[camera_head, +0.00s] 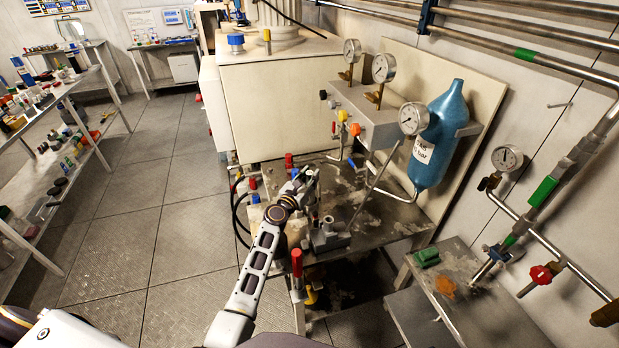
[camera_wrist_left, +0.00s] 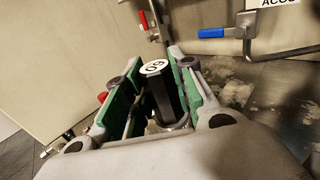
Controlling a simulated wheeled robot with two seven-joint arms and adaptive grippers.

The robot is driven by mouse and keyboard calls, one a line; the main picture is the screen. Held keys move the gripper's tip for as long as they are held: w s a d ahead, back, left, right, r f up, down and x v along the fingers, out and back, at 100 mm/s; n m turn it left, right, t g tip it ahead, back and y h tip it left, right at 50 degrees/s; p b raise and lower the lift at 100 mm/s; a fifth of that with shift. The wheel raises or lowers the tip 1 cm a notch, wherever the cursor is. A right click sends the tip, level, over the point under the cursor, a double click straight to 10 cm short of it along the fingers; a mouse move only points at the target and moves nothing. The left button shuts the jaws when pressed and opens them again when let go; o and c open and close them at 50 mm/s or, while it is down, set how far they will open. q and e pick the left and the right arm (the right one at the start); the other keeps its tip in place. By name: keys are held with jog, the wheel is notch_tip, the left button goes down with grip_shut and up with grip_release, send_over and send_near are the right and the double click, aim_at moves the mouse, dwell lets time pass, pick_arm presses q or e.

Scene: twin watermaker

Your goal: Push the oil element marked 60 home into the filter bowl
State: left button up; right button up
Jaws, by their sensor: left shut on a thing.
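The oil element (camera_wrist_left: 160,92) is a dark cylinder with a white top cap marked 60. In the left wrist view it stands between the green-padded fingers of my left gripper (camera_wrist_left: 150,88), which is shut on it. A pale rim (camera_wrist_left: 172,127) shows around its lower part. This may be the filter bowl, but the fingers hide most of it and I cannot tell how deep the element sits. In the head view my left gripper (camera_head: 304,180) is over the metal bench and the element cannot be made out. My right gripper is not in view.
The stained metal bench (camera_head: 375,215) carries a grey metal fitting (camera_head: 328,235) near its front. A red-handled post (camera_head: 297,265) stands at its front left. A blue bottle (camera_head: 440,140) and gauges stand behind. A blue-handled valve (camera_wrist_left: 222,33) and red-handled valve (camera_wrist_left: 143,20) are beyond the fingers.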

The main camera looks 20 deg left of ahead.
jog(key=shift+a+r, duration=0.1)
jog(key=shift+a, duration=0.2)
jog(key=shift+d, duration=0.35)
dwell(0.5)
pick_arm(q)
jog(key=shift+f+b, duration=0.8)
jog(key=shift+f, duration=0.25)
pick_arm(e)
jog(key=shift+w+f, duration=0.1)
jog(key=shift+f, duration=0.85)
pick_arm(q)
jog(key=shift+f, duration=0.15)
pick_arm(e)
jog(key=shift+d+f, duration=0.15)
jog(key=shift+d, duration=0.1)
pick_arm(q)
jog(key=shift+f+b, duration=0.2)
jog(key=shift+b, duration=0.15)
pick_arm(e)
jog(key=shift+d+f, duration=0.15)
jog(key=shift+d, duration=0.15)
pick_arm(q)
jog(key=shift+f+b, duration=0.45)
jog(key=shift+f, duration=0.05)
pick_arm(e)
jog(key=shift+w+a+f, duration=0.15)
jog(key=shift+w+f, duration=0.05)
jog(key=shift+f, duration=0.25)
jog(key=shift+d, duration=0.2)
